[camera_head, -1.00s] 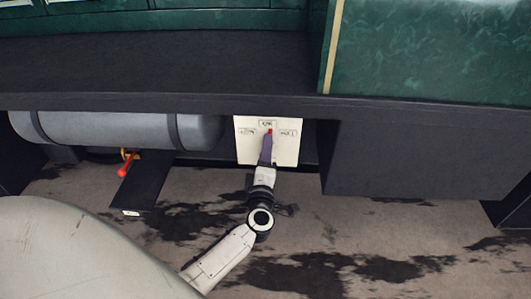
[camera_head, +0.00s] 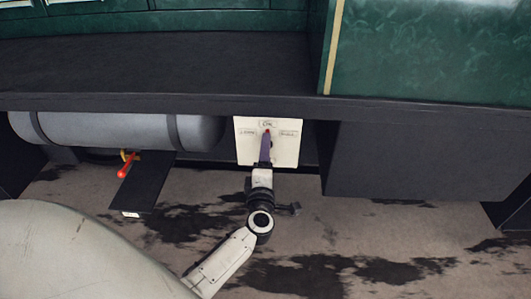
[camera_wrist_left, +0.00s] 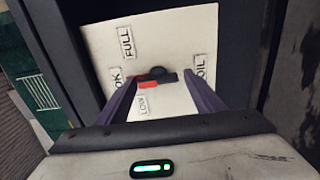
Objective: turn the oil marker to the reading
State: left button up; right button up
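The oil marker (camera_wrist_left: 160,78) is a small black bar with a dark hub and a red end, on a white panel (camera_head: 250,155) under the dark shelf. In the left wrist view, the panel carries labels reading FULL (camera_wrist_left: 127,42), OK (camera_wrist_left: 117,77), LOW (camera_wrist_left: 142,105) and OIL (camera_wrist_left: 200,67). The red end points toward the OK side. My left gripper (camera_wrist_left: 160,80) has its two purple fingers apart on either side of the marker; whether they touch it is unclear. In the head view, my left gripper (camera_head: 266,138) hides most of the marker. My right gripper is out of view.
The shelf (camera_head: 170,75) overhangs the panel. A grey cylinder (camera_head: 115,130) is at left, with a red-handled lever (camera_head: 127,166) and black plate (camera_head: 147,185) below.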

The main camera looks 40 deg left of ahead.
pick_arm(q)
jog(key=shift+s, duration=0.1)
jog(key=v, duration=0.7)
jog(key=shift+s+d+p, duration=0.1)
jog(key=shift+p, duration=0.2)
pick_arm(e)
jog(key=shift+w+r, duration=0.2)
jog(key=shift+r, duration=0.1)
